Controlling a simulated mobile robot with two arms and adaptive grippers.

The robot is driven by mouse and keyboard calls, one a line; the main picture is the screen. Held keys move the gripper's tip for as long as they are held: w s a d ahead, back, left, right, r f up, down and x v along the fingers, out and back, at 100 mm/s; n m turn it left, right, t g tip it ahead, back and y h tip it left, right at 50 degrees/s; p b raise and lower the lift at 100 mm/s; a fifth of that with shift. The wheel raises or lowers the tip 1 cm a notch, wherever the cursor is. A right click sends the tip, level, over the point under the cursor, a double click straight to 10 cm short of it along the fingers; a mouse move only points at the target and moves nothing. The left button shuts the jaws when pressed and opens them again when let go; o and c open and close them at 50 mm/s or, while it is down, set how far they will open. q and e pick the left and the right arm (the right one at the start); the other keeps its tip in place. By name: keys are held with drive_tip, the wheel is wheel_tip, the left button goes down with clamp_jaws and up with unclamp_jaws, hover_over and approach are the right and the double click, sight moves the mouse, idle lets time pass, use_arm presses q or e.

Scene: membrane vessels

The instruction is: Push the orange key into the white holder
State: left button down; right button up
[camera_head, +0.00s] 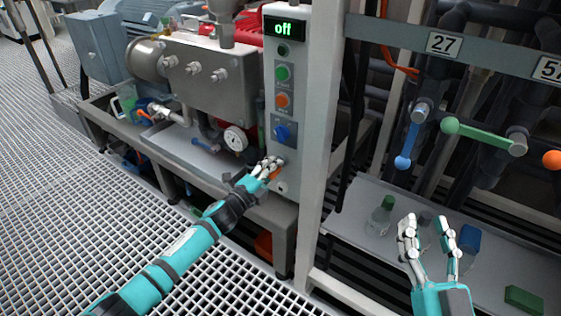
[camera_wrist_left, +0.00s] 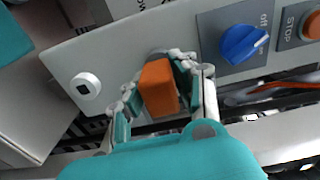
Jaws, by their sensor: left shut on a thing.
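The orange key (camera_wrist_left: 158,88) is between the fingers of my left gripper (camera_wrist_left: 160,95), which is shut on it at the lower part of the control panel. In the head view my left gripper (camera_head: 269,167) reaches the panel, with a bit of orange (camera_head: 276,174) showing beside its fingers. The key's far end is up close to the panel face; how deep it sits, and the holder behind it, I cannot tell. A round white fitting (camera_wrist_left: 84,88) with a dark slot is on the panel to the left of the key. My right gripper (camera_head: 427,228) is open and empty over the shelf.
Bottles (camera_head: 380,215) and a green block (camera_head: 523,300) are near my right gripper.

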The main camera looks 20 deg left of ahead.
use_arm(q)
drive_tip(key=shift+p+v, duration=0.6)
drive_tip(key=shift+v, duration=0.7)
drive_tip(key=shift+p+v, duration=0.45)
drive_tip(key=shift+v, duration=0.65)
use_arm(e)
wheel_tip(320, 180, down, 9)
drive_tip(key=d+g+h, duration=0.1)
drive_tip(key=g, duration=0.4)
drive_tip(key=shift+g+h, duration=0.4)
drive_tip(key=shift+w+d, duration=0.1)
